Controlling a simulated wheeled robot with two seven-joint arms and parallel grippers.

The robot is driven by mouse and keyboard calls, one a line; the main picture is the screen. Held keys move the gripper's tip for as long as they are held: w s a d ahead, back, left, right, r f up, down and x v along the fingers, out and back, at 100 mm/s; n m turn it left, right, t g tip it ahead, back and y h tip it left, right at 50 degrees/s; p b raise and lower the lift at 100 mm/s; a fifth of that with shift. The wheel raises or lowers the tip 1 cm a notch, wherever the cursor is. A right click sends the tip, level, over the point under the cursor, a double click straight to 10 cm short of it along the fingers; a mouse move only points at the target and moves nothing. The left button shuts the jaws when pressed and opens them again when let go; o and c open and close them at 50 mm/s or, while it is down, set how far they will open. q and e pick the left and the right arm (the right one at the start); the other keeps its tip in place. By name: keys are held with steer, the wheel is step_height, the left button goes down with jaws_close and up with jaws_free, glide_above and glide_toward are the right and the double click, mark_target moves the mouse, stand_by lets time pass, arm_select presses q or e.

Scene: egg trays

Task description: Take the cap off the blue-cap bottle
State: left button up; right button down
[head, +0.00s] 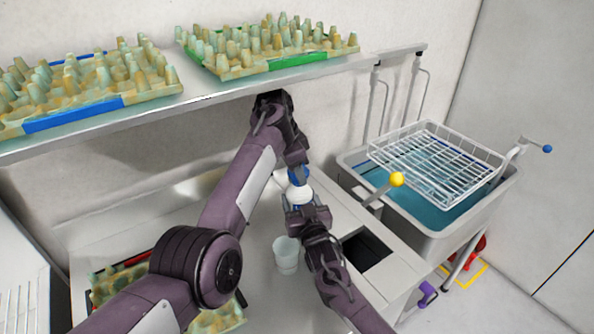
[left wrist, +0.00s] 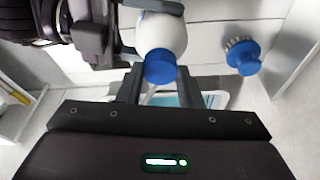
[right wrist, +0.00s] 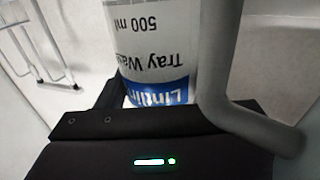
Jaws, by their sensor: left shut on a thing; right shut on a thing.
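The bottle (head: 300,195) is white with a blue cap (head: 299,174) and stands roughly upright between my two grippers. My left gripper (head: 298,165) comes from above and is shut on the cap. In the left wrist view the blue cap (left wrist: 160,68) sits between the fingertips, against the white bottle shoulder (left wrist: 161,34). My right gripper (head: 304,207) is shut around the bottle body from the front. The right wrist view shows the bottle's label (right wrist: 155,60) reading "500 ml" and "Tray Wa", upside down, between the fingers. The lower bottle is hidden in the head view.
A blue brush (left wrist: 243,56) lies near the bottle. A translucent cup (head: 286,255) stands on the counter beside a dark square opening (head: 367,251). A sink with a wire basket (head: 435,160) is at right. Egg trays stand on the shelf (head: 215,95) above; another lies under my left arm.

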arm_select(q)
steer(key=n, duration=0.2)
steer(key=shift+s+f+n+t+y, duration=0.1)
steer(key=shift+n+t+y, duration=0.2)
steer(key=n, duration=0.4)
steer(key=shift+d+t+y, duration=0.15)
steer(key=shift+t+y, duration=0.15)
steer(key=shift+t, duration=0.1)
arm_select(e)
steer(key=shift+r, duration=0.1)
arm_select(q)
steer(key=o, duration=1.1)
steer(key=shift+c, duration=0.2)
